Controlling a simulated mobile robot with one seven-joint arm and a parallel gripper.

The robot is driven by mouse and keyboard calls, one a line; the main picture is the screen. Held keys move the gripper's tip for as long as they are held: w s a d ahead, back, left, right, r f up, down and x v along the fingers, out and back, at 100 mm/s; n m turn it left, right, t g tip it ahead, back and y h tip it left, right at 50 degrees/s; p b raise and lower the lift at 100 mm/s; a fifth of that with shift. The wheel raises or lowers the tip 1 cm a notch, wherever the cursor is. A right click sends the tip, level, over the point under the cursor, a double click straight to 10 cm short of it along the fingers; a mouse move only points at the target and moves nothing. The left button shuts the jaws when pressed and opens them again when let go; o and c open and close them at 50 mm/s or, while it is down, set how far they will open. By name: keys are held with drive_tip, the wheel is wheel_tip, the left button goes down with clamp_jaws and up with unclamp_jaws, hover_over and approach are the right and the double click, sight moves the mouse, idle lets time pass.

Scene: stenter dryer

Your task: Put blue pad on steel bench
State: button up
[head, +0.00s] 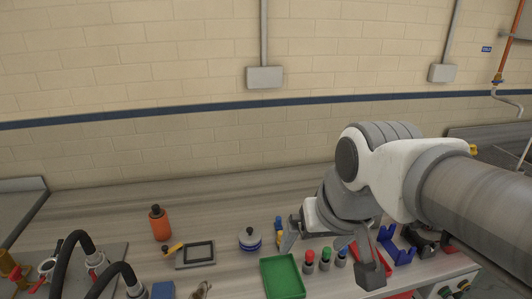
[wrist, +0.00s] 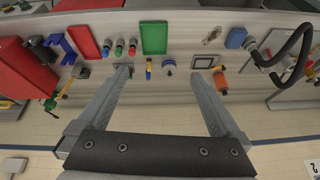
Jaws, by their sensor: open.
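The blue pad (head: 163,290) looks like a small blue block at the bottom edge of the head view, left of the green tray. It also shows in the wrist view (wrist: 236,38), at upper right. My gripper (head: 328,268) is open above the pale worktop, well to the right of the pad. In the wrist view, my gripper's fingers (wrist: 160,74) stand apart with nothing held between them. A grey metal-looking surface (head: 18,208) at the left edge may be the steel bench; another grey surface (head: 490,134) is at far right. I cannot tell which is meant.
The pale worktop (head: 100,205) has free room along the wall. A green tray (head: 282,278), red and green knobbed pieces, a blue-white pot (head: 250,239), a black frame (head: 195,254) and an orange bottle (head: 160,223) stand near. Black hoses (head: 75,245) arch at lower left.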

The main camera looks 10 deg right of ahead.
drive_tip(key=shift+t+h, duration=0.4)
drive_tip(key=s+d, duration=0.1)
drive_tip(key=s, duration=0.2)
drive_tip(key=s+d+f, duration=0.1)
drive_tip(key=shift+s+d+f, duration=0.1)
drive_tip(key=shift+s+d, duration=0.1)
drive_tip(key=shift+d, duration=0.15)
